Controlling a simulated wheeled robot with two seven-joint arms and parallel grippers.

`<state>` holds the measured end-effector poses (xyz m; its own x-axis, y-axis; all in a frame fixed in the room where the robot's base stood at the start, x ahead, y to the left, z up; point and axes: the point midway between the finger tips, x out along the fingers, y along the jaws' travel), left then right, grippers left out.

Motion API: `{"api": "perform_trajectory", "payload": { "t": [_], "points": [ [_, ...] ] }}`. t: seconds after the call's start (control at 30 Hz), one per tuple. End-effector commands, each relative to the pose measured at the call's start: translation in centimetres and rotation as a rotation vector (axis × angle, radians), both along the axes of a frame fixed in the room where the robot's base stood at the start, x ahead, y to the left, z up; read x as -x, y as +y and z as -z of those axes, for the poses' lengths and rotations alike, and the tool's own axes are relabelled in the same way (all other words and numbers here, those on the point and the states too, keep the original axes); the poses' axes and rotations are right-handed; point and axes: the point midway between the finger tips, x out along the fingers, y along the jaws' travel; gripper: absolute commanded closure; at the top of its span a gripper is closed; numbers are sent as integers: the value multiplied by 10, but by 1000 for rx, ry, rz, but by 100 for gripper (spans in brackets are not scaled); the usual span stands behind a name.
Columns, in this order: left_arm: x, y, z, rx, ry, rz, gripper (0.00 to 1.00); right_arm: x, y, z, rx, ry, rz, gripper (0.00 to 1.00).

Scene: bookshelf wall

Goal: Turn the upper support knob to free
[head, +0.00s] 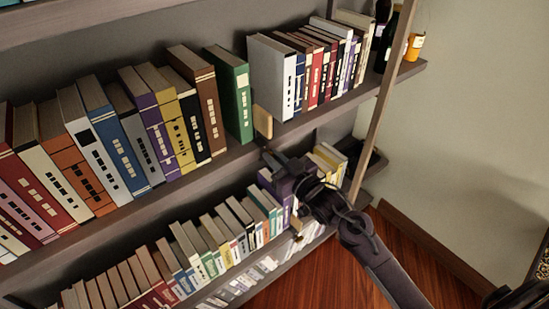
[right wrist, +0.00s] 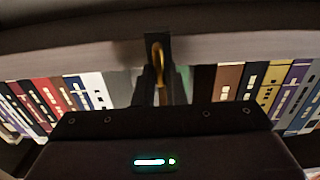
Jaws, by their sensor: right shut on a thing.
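The upper support (head: 262,121) shows in the head view as a tan upright piece at the shelf edge, between the green book and the white book. My right gripper (head: 268,156) is at the shelf's front edge just below it. In the right wrist view a gold rounded part, which appears to be the knob (right wrist: 157,47), sits between the dark fingers of my right gripper (right wrist: 158,80). The gripper is shut on it. The fingers hide much of the knob, so its turn position cannot be told. My left gripper is not in view.
Books fill the upper shelf (head: 218,165) on both sides of the tan piece. A lower shelf with books runs beneath my right arm. Bottles (head: 414,47) stand at the upper right end, near a slanting post (head: 382,95). The wooden floor is clear.

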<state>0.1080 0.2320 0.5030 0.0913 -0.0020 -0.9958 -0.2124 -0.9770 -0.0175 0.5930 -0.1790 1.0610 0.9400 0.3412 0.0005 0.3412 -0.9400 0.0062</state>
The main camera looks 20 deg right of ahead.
Motion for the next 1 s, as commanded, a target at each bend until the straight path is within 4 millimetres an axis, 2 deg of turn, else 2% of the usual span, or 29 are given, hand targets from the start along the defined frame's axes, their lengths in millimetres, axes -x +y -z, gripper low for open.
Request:
{"api": "perform_trajectory", "payload": {
  "t": [0.37,1.0],
  "points": [
    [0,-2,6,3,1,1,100,1,2,2,156,-54,-2,100],
    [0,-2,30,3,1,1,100,3,7,6,717,-258,-3,100]
  ]
}}
